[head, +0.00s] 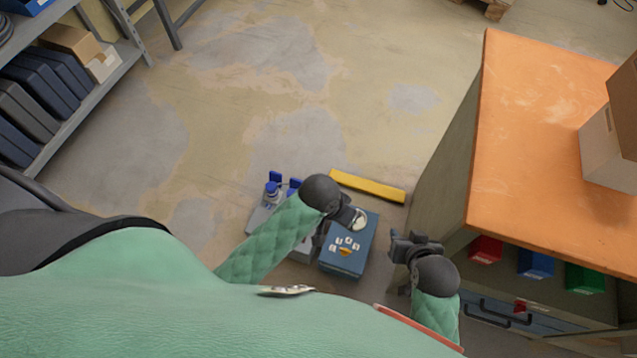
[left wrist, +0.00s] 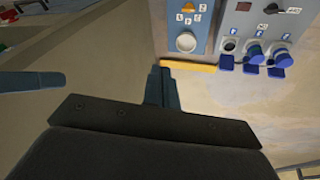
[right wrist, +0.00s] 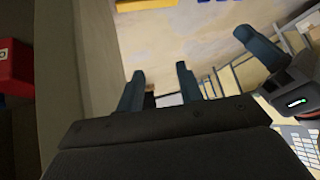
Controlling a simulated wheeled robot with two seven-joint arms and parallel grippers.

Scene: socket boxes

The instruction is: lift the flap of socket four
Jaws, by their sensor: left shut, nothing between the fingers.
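A grey socket box (left wrist: 285,22) with a row of round sockets and blue flaps shows at the top right of the left wrist view. One socket (left wrist: 230,45) looks dark inside a blue rim; its blue flap (left wrist: 226,63) sits just below it. I cannot read which socket is number four. In the head view the blue parts (head: 272,192) show left of my left arm. My left gripper (left wrist: 163,72) is shut and empty, below a round pale fitting on the blue panel, left of the sockets. My right gripper (right wrist: 160,75) is open and empty, also seen in the head view (head: 405,243).
The blue panel box (head: 345,258) with small labels and an orange mark stands beside the grey box. A yellow bar (head: 368,186) lies beyond it. An orange-topped workbench (head: 540,150) with bins stands right; shelving (head: 88,115) stands far left. The floor beyond is open.

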